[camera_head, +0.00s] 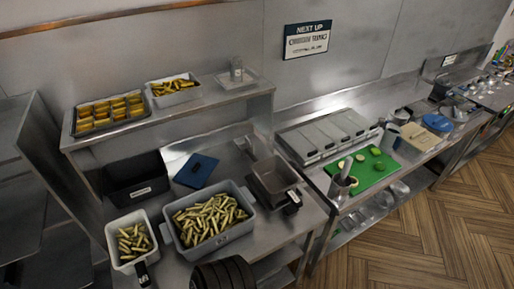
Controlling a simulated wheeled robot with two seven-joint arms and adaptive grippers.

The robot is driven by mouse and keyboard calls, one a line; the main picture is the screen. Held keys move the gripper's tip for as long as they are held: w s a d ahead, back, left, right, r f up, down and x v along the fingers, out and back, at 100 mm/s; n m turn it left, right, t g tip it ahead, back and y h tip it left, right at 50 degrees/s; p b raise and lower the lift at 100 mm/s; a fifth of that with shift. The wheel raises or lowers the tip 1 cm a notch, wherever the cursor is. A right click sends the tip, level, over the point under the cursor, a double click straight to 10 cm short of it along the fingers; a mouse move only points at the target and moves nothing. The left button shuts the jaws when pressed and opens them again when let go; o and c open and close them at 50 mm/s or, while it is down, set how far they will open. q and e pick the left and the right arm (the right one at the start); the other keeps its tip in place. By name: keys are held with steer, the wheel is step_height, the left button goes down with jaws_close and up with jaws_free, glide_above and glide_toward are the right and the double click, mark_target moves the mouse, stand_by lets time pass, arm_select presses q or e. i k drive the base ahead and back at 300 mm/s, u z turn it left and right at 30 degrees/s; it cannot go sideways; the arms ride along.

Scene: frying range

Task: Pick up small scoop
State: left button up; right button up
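I cannot clearly single out a small scoop. A grey metal pan-like vessel (272,178) with a black, handle-like part (292,203) at its front stands right of the large fries bin; it may be a scoop, but I cannot tell. A similar black part (141,273) sits at the front of a small white bin of fries (112,240) at the lower left.
A large grey bin of fries (169,232), a black bin (136,176) and a blue flat item (196,170) share the counter. A shelf (215,101) with trays stands behind. A green board (375,177) is at right.

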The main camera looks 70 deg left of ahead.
mark_target(249, 154)
steer(key=u, duration=0.4)
steer(key=i, duration=0.8)
steer(key=u, duration=0.7)
